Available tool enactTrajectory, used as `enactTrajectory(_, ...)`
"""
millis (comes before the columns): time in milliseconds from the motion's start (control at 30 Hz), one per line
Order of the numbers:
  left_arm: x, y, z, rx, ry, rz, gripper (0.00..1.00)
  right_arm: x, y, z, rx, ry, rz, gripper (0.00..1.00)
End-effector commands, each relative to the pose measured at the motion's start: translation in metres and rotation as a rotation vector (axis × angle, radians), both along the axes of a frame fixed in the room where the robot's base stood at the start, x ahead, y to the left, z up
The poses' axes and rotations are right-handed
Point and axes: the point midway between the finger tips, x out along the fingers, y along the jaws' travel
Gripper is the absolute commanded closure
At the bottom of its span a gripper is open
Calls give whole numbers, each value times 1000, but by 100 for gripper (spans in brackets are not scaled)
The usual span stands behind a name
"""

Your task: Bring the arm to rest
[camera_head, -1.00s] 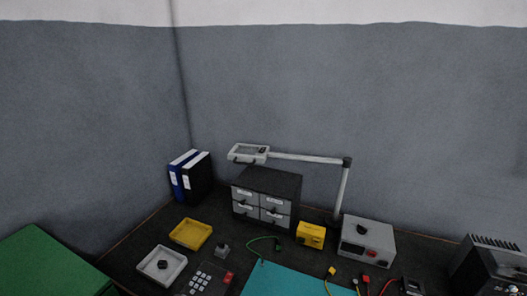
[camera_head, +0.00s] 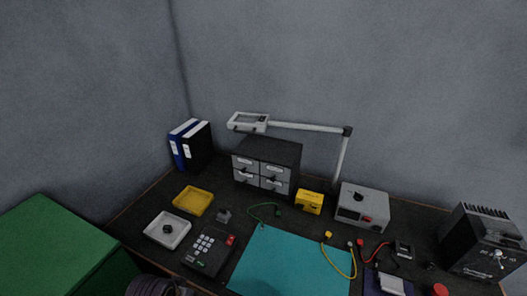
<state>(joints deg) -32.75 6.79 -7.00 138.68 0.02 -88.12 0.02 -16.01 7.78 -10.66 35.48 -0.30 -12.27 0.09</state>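Neither of my grippers shows in the head view, and I cannot see whether they are open or shut. A dark, ribbed, rounded shape is cut off by the bottom edge at left; I cannot tell what it is. A grey jointed lamp arm (camera_head: 306,127) stands on the dark bench (camera_head: 128,228), its flat head (camera_head: 248,122) above a drawer cabinet (camera_head: 266,166).
On the bench are a yellow tray (camera_head: 193,201), a white tray (camera_head: 167,230) with a dark part, a keypad device (camera_head: 210,250), a teal mat (camera_head: 290,262), a grey box unit (camera_head: 362,206) and a finned black unit (camera_head: 483,243). A green box (camera_head: 55,245) stands at left.

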Motion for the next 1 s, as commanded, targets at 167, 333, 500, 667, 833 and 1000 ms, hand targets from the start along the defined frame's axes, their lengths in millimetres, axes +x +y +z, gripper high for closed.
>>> enactTrajectory(167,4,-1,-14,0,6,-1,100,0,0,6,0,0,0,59)
enactTrajectory(333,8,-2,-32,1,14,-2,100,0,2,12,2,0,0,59)
enactTrajectory(500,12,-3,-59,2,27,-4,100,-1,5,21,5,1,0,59)
enactTrajectory(667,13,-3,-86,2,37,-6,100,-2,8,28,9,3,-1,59)
enactTrajectory(833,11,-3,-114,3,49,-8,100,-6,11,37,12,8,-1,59)
enactTrajectory(1000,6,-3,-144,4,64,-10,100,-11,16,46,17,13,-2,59)
